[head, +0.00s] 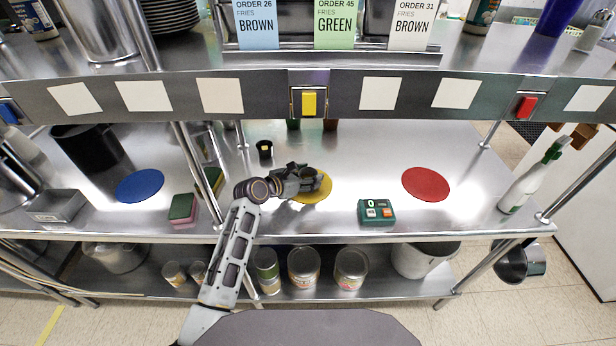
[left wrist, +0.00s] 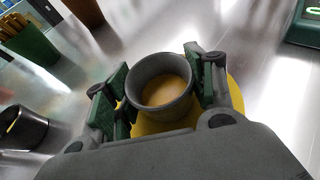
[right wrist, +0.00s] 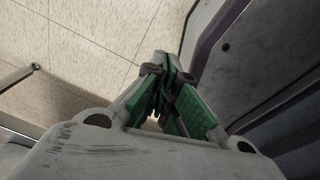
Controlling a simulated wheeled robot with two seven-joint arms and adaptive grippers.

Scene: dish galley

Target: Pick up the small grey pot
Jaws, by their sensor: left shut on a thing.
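The small grey pot (left wrist: 160,84) is round and open at the top, with a tan-brown inside, in the left wrist view. My left gripper (left wrist: 162,92) is shut on it, with one green-padded finger on each side of the pot. In the head view my left gripper (head: 306,180) is over the yellow disc (head: 321,192) on the steel shelf, and it mostly hides the pot. I cannot tell whether the pot touches the disc. My right gripper (right wrist: 168,78) is shut and empty, above the tiled floor beside my body.
A blue disc (head: 140,186) and a red disc (head: 425,184) lie on the same shelf. A green timer (head: 377,212), a sponge (head: 183,208), a small black cup (head: 265,149) and a white bottle (head: 530,180) stand around. The upper shelf (head: 300,95) overhangs behind.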

